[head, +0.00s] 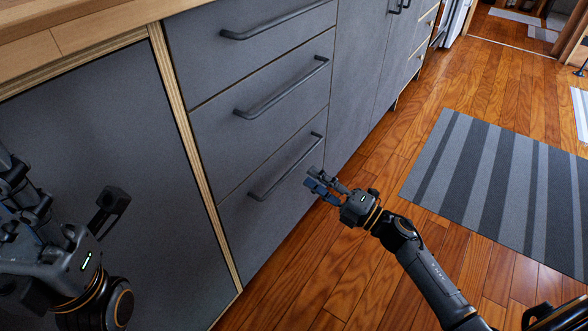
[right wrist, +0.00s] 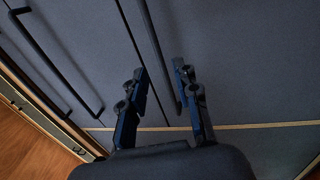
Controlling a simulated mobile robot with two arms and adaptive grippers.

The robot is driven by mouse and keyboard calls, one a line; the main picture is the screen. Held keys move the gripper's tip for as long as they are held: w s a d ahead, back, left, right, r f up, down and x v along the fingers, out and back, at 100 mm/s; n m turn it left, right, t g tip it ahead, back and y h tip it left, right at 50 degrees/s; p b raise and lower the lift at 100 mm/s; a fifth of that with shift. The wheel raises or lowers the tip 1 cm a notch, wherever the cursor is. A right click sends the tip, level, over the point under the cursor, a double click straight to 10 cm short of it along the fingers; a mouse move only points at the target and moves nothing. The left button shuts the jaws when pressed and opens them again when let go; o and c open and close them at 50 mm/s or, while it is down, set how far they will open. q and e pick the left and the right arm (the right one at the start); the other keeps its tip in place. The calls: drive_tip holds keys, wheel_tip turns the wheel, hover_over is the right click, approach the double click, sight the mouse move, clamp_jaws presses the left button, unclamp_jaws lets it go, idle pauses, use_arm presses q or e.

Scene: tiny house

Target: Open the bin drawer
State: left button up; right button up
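A stack of grey drawers with dark bar handles stands in the cabinet front in the head view: the top (head: 230,55), middle (head: 225,130) and bottom drawer (head: 240,225) all look shut. No label tells which is the bin drawer. My right gripper (head: 318,186) shows in front of the lower right of the stack. In the right wrist view its fingers (right wrist: 162,85) are apart. A bar handle (right wrist: 158,48) runs between them, close to the right finger; contact cannot be told. My left gripper (head: 65,190) is open and empty at the left.
A plain grey panel (head: 110,180) lies left of the drawers, past a pale wood strip (head: 187,135). A wooden countertop (head: 75,30) runs above. A striped rug (head: 500,185) lies at the right; the wood floor (head: 345,270) before the drawers is clear.

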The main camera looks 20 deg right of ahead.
sight(295, 165)
drive_tip(key=b+x, duration=0.1)
drive_tip(key=x, duration=0.5)
drive_tip(key=shift+w+a, duration=0.15)
drive_tip(key=shift+w, duration=0.05)
clamp_jaws()
